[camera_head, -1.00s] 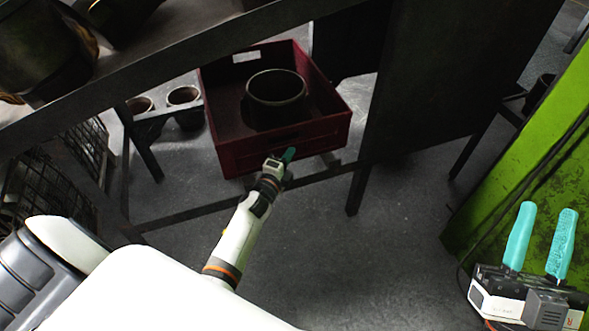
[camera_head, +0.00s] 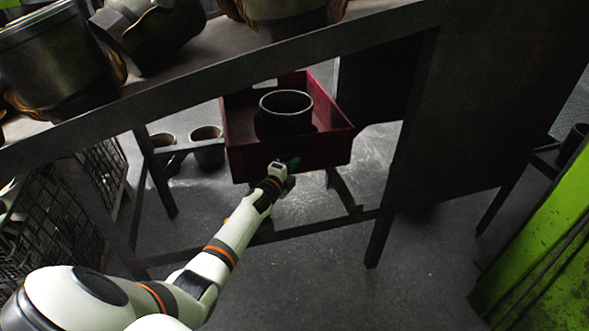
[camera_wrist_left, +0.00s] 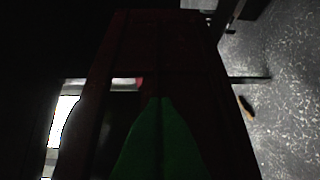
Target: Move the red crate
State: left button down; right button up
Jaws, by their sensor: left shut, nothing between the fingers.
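In the left wrist view the shut fingers (camera_wrist_left: 160,138) point at the dark red crate wall (camera_wrist_left: 165,45), which fills the middle. I cannot tell whether they touch it. My right gripper is not in view.
Smaller pots (camera_head: 208,150) stand left of the crate. A green machine (camera_head: 545,255) is at the right. Floor in front is clear.

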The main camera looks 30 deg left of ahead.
pick_arm(q)
jog(key=shift+a+r, duration=0.1)
jog(key=shift+a, duration=0.05)
jog(key=s+p, duration=0.3)
jog(key=s, duration=0.4)
jog(key=shift+s+d, duration=0.25)
jog(key=shift+d, duration=0.2)
